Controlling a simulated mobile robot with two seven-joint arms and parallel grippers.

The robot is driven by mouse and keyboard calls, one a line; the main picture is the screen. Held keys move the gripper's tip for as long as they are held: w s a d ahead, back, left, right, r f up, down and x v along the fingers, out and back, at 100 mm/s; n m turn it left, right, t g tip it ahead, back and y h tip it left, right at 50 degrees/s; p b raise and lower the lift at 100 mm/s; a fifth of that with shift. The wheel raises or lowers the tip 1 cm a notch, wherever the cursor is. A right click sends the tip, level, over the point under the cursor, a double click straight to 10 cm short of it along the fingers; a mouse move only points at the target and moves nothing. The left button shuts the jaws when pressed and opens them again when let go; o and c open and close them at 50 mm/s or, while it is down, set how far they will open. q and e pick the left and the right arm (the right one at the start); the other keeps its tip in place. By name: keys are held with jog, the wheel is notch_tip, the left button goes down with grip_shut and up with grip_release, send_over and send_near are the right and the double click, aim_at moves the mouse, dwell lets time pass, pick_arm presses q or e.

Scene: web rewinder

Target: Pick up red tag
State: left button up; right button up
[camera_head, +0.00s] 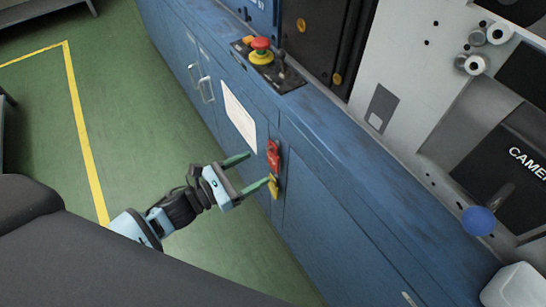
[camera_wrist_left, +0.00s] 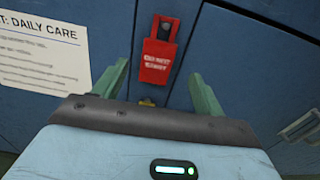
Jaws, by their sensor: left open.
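A red tag (camera_head: 273,157) hangs on the front of the blue cabinet (camera_head: 330,225). In the left wrist view the red tag (camera_wrist_left: 158,58) hangs upright with white lettering, its top on a dark fitting. A yellow tag (camera_head: 273,186) hangs just below it; only a small yellow piece (camera_wrist_left: 147,102) shows in the wrist view. My left gripper (camera_head: 252,173) is open, with its green fingers pointing at the cabinet front. In the wrist view the fingers (camera_wrist_left: 158,88) stand apart, one on each side of the red tag, and nothing is between them in a grip. My right gripper is not in view.
A white printed sheet (camera_head: 239,117) is on the cabinet front left of the tags. A red emergency button (camera_head: 261,44) and a lever stand on the cabinet top. A blue knob (camera_head: 478,220) sticks out at the right. Green floor (camera_head: 140,110) is clear at the left.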

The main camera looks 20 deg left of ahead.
aim_at(272, 155)
pick_arm(q)
jog(key=shift+x, duration=2.85)
jog(key=shift+w+a, duration=0.1)
jog(key=c, duration=1.1)
jog(key=shift+o, duration=0.2)
jog(key=shift+r, duration=0.55)
jog(key=shift+s+a+r, duration=0.15)
jog(key=shift+s, duration=0.05)
jog(key=v, duration=1.7)
jog(key=shift+s+a, duration=0.25)
